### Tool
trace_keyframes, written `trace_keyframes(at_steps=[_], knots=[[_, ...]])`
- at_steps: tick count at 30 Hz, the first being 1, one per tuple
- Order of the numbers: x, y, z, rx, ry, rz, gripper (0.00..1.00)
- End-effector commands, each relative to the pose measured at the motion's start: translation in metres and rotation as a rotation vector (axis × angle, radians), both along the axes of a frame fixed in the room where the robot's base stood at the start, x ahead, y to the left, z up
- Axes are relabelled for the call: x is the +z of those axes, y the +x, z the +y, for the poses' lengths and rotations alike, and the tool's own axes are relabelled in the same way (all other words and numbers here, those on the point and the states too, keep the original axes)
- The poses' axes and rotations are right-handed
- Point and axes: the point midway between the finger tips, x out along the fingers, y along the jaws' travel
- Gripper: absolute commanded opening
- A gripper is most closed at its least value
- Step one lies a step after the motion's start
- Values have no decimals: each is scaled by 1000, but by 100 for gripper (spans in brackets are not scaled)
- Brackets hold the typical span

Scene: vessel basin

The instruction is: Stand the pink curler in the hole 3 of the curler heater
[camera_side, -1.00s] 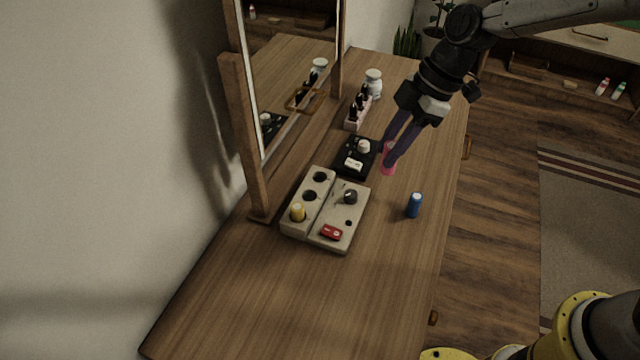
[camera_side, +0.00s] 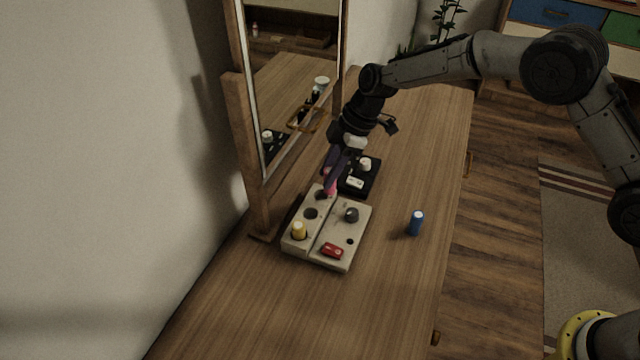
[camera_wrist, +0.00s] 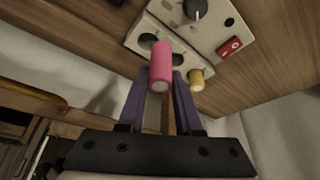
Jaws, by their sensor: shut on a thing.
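The pink curler (camera_side: 331,187) is held between the fingers of my gripper (camera_side: 332,181), at the far end of the curler heater (camera_side: 334,259). It also shows in the wrist view (camera_wrist: 160,66), out past the fingertips and in front of the heater's row of holes. The curler looks close above the far hole (camera_side: 321,195); I cannot tell whether it touches the heater. The middle hole (camera_side: 310,213) is empty. A yellow curler (camera_side: 299,231) stands in the near hole. I cannot read any hole numbers.
The heater's panel has a dark knob (camera_side: 351,215) and a red switch (camera_side: 332,251). A blue curler (camera_side: 415,223) stands on the table to the right. A black tray (camera_side: 371,183) with small items lies behind the heater. A mirror (camera_side: 296,85) stands at the left.

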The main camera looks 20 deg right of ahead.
Motion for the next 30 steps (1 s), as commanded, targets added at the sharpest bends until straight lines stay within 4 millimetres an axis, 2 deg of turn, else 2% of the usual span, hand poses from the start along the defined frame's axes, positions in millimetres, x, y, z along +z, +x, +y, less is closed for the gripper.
trace_keyframes(at_steps=[2,6,13,19,30], knots=[[-12,9,5,1,1,-1,0],[-22,18,9,0,2,-3,0],[-33,25,12,0,1,-2,0],[-59,24,12,-1,1,-2,0],[-63,24,11,-1,0,-3,0]])
